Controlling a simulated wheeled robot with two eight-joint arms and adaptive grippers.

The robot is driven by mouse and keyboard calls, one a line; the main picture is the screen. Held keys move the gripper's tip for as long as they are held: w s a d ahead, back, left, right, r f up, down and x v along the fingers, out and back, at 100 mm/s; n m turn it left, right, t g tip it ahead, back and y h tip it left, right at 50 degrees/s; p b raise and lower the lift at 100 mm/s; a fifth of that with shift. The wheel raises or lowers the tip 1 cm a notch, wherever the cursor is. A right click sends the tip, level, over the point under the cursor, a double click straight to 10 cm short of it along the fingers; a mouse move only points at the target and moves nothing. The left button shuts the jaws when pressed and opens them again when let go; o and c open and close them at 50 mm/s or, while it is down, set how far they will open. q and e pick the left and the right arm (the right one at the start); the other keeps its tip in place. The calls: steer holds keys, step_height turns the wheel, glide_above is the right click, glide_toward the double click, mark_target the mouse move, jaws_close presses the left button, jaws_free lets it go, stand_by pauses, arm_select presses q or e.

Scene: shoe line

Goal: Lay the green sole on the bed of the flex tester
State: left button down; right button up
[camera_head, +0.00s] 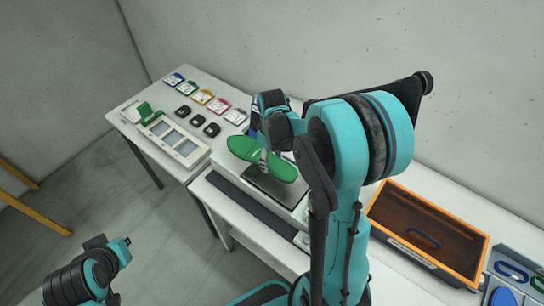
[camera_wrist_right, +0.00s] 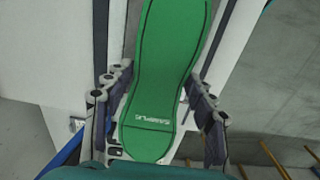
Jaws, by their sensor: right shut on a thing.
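The green sole (camera_head: 275,166) is held in the air by my right gripper (camera_head: 263,158), above a white machine with a dark flat bed (camera_head: 268,189), which I take to be the flex tester. In the right wrist view the sole (camera_wrist_right: 165,75) lies lengthwise between the two fingers of my right gripper (camera_wrist_right: 160,108). Its printed end is nearest the wrist. In the head view my right arm hides part of the machine, and I cannot tell the gap between sole and bed. My left gripper (camera_head: 119,250) is low at the left, away from the table; its fingers are unclear.
A white tray with grey windows (camera_head: 172,139) and a small green piece (camera_head: 146,112) are on the far left table. Several coloured cards and black pieces (camera_head: 197,121) lie beside them. An orange-rimmed brown crate (camera_head: 400,242) and a blue-grey box (camera_head: 515,272) are at right.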

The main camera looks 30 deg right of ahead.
steer(key=shift+f+b, duration=2.3)
steer(key=shift+f, duration=0.85)
steer(key=o, duration=1.4)
steer(key=shift+r, duration=0.15)
step_height(320, 180, up, 12)
steer(key=shift+f, duration=0.1)
steer(key=shift+s+f, duration=0.1)
steer(key=shift+s, duration=0.05)
